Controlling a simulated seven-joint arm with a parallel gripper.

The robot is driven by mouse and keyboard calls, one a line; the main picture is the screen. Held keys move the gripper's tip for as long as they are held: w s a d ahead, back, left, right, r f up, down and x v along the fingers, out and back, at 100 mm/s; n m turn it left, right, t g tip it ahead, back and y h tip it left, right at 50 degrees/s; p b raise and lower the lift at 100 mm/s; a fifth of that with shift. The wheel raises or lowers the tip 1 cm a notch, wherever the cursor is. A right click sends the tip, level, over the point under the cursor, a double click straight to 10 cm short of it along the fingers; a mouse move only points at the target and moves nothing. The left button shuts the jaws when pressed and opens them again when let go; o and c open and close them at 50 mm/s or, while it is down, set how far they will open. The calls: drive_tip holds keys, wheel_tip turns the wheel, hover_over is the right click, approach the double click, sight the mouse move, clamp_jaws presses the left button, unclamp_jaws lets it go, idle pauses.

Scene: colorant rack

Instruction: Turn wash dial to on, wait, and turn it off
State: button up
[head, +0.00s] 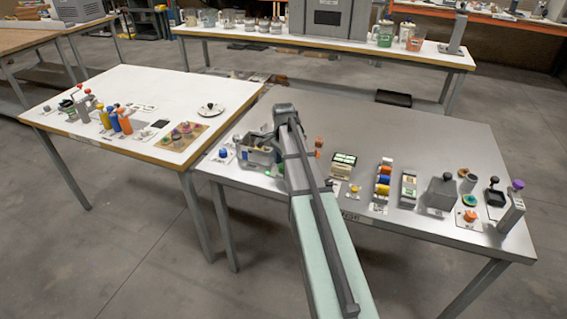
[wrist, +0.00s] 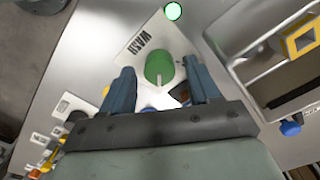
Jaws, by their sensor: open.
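The wash dial (wrist: 159,68) is a round green knob on a pale plate marked WASH (wrist: 137,42) in the wrist view. A short white line on it points toward the bottom of that view. A round green light (wrist: 173,11) glows near the plate's top corner. My gripper (wrist: 159,66) is open, with one blue-grey finger on each side of the dial. I cannot tell whether either finger touches it. In the head view my arm hides most of the dial area, and a bit of green (head: 281,168) shows beside it.
In the wrist view, a metal basin (wrist: 240,60) with a yellow-framed piece (wrist: 301,39) stands to the right, with a blue knob (wrist: 290,128) below it. In the head view, a tablet-like panel (head: 343,160) and paint-coloured rolls (head: 383,180) stand right of my arm.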

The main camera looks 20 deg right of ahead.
drive_tip(key=c, duration=1)
drive_tip(key=shift+c, duration=0.2)
drive_tip(key=shift+n, duration=0.3)
drive_tip(key=n, duration=0.4)
drive_tip(key=shift+w, duration=0.1)
drive_tip(key=n, duration=0.9)
drive_tip(key=shift+a, duration=0.1)
drive_tip(key=shift+n, duration=2.1)
